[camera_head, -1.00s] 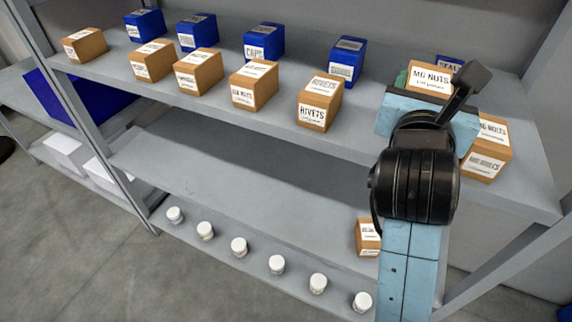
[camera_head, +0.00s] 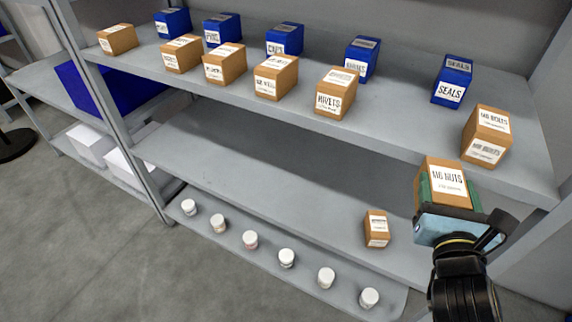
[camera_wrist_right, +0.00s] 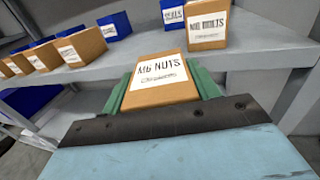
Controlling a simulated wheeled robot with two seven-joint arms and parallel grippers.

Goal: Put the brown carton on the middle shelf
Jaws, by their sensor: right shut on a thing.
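My right gripper (camera_head: 446,203) is shut on a brown carton (camera_head: 447,180) with a white label reading M6 NUTS. It holds the carton in the air in front of the shelf unit, near the top shelf's front edge at the right. The carton also shows in the right wrist view (camera_wrist_right: 158,80), between green finger pads (camera_wrist_right: 207,82). The middle shelf (camera_head: 280,185) lies below the top shelf. One small brown carton (camera_head: 377,229) stands on its right part; the rest is bare. My left gripper is in neither view.
The top shelf (camera_head: 400,115) bears a back row of blue boxes (camera_head: 453,80) and a front row of brown cartons (camera_head: 335,92). Another carton (camera_head: 487,135) stands near its right end. White-lidded jars (camera_head: 286,258) stand in a row on the lowest shelf. A post bounds the right side.

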